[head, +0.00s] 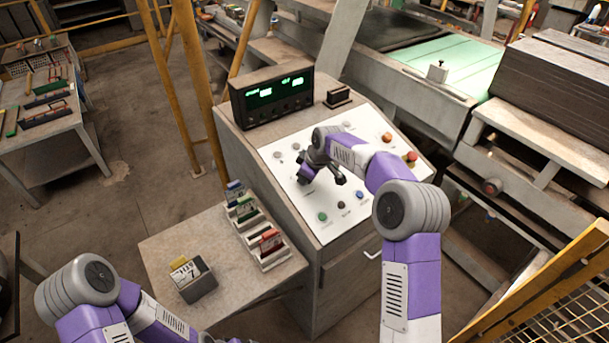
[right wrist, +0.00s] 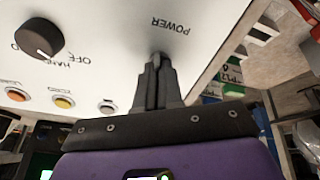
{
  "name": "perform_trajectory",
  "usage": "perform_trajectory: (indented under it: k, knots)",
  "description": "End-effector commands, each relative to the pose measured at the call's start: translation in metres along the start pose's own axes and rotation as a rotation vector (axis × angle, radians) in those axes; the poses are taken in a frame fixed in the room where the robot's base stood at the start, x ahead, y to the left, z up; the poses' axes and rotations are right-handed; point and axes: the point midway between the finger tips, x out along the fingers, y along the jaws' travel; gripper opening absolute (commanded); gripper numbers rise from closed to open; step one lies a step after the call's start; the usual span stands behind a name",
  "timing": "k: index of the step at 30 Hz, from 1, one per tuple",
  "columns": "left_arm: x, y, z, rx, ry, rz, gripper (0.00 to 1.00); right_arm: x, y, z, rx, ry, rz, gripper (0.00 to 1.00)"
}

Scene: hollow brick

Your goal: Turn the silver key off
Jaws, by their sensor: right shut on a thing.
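The silver key (right wrist: 158,58) shows in the right wrist view as a small grey piece between my fingertips, just beside the upside-down POWER label on the white panel. Most of it is hidden by the fingers, and I cannot tell which way it is turned. My right gripper (right wrist: 157,85) is shut on it. In the head view my right gripper (head: 304,178) is at the left part of the white control panel (head: 318,215), and the key itself is hidden there. My left arm enters at the lower left, but its gripper is out of view.
A black selector knob (right wrist: 40,38) marked HAND and OFF is near the key. A side table (head: 165,250) with card holders stands left of the console.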

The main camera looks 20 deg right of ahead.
Motion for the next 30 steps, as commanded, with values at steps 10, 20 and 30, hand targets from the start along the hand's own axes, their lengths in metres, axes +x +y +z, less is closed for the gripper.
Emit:
perform_trajectory:
  k: [10,20,30]
  knots:
    - [-0.0019,0.0007,0.0001,0.0,0.0,0.0,1.0,0.0021,-0.0011,0.0022,-0.062,-0.007,-0.014,0.0]
    - [-0.0018,0.0007,0.0001,0.0,0.0,0.0,1.0,0.0023,-0.0012,0.0025,-0.064,-0.008,-0.015,0.0]
    - [-0.0019,0.0007,0.0001,0.0,0.0,0.0,1.0,0.0012,-0.0004,0.0012,-0.062,-0.004,-0.011,0.32]
